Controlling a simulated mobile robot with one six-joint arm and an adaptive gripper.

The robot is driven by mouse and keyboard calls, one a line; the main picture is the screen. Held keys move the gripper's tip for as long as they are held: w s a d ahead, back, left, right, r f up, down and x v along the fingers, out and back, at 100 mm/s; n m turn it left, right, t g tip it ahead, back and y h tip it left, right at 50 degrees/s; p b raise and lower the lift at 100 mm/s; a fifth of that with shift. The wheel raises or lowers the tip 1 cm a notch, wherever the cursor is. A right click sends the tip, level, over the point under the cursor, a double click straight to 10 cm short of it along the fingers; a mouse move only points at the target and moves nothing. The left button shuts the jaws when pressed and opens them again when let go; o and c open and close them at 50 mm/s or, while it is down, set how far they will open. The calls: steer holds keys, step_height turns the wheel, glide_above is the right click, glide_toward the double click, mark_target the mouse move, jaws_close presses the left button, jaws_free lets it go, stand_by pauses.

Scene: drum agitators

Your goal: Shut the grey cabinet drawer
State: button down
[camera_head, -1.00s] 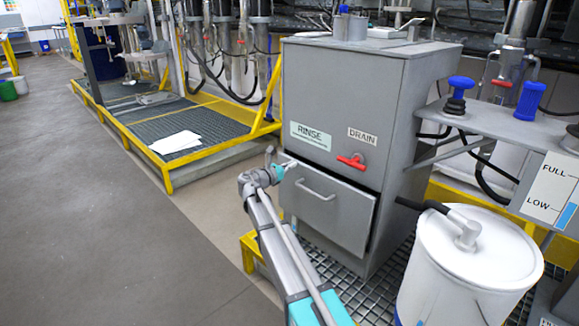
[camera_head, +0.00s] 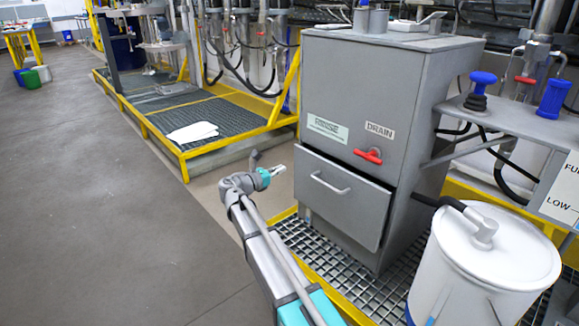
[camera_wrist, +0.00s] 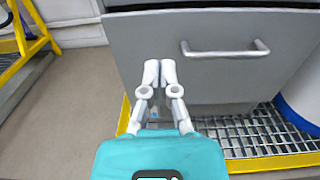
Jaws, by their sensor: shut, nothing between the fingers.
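The grey cabinet (camera_head: 365,110) stands on a grated platform. Its drawer (camera_head: 342,196) has a grey front with a bar handle (camera_head: 330,184) and sticks out a little, with a dark gap along its top and right edges. In the wrist view the drawer front (camera_wrist: 225,75) fills the upper middle, with its handle (camera_wrist: 226,50) to the right of my fingertips. My gripper (camera_head: 277,170) is to the left of the drawer front. In the wrist view my gripper (camera_wrist: 160,68) has its fingers together and empty, in front of the drawer's left part. I cannot tell whether they touch it.
A white lidded drum (camera_head: 490,255) with a hose stands right of the cabinet. A red drain valve (camera_head: 368,155) sticks out above the drawer. A yellow-edged platform (camera_head: 190,120) lies to the left. The grey floor (camera_head: 110,220) on the left is clear.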

steer(key=shift+s+a, duration=0.35)
steer(key=shift+a, duration=0.1)
steer(key=c, duration=1.4)
jaws_free()
steer(key=c, duration=1)
jaws_free()
steer(key=shift+o, duration=1.4)
steer(key=shift+s+d+m, duration=0.1)
steer(key=shift+s+m, duration=0.1)
steer(key=shift+m, duration=0.1)
steer(key=shift+o, duration=0.4)
steer(key=shift+s+d+m, duration=0.15)
steer(key=shift+m, duration=0.15)
steer(key=m+g+y+p, duration=0.1)
steer(key=m+y, duration=0.1)
steer(key=m, duration=1.5)
glide_toward(323, 184)
steer(key=v, duration=0.3)
steer(key=shift+r, duration=0.1)
steer(key=b+x, duration=0.2)
steer(key=x, duration=1.2)
steer(key=shift+s, duration=0.1)
